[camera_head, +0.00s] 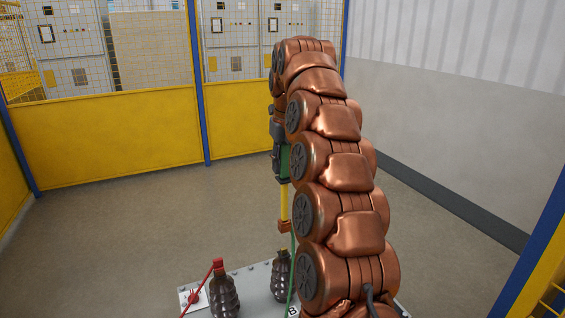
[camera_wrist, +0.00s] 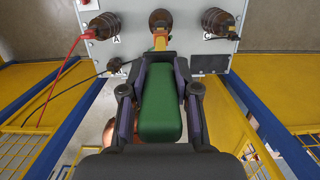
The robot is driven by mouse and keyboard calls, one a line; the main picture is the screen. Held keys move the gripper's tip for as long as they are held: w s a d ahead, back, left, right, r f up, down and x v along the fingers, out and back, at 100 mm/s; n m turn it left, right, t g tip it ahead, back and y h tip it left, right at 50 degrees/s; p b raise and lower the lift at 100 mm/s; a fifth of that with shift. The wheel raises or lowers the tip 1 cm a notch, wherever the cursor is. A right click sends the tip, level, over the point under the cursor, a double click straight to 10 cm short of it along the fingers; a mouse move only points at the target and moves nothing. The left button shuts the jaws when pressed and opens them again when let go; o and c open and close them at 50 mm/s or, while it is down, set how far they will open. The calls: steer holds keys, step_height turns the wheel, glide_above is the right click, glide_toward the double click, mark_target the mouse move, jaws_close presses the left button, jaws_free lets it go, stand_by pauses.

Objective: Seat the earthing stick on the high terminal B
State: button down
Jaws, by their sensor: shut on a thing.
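My gripper (camera_wrist: 157,75) is shut on the green handle (camera_wrist: 160,105) of the earthing stick, with a dark jaw on each side. In the head view the green handle (camera_head: 284,163) is partly hidden by my copper arm. The stick's yellow rod (camera_head: 284,203) points down to a copper-coloured head (camera_head: 284,226). The head is just above the dark ribbed terminal B (camera_head: 281,272), and a small gap shows between them. In the wrist view the head (camera_wrist: 160,40) overlaps the middle terminal (camera_wrist: 160,18). A green cable (camera_head: 292,262) hangs beside terminal B.
A red clamp and lead (camera_head: 218,265) sit on the left terminal (camera_head: 224,296), labelled A in the wrist view. Terminal C (camera_wrist: 217,22) stands on the right. The terminals share a grey panel (camera_head: 258,281). Yellow fencing (camera_head: 110,145) stands behind open floor.

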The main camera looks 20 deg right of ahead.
mark_target(283, 192)
steer(key=shift+w+b, duration=0.15)
steer(key=shift+b, duration=0.2)
step_height(283, 192, down, 6)
steer(key=b, duration=0.5)
steer(key=shift+r, duration=0.1)
steer(key=shift+f+b, duration=1.65)
steer(key=shift+b, duration=0.45)
stand_by(1.4)
steer(key=c, duration=0.8)
jaws_free()
steer(key=shift+o, duration=0.2)
steer(key=shift+r, duration=0.1)
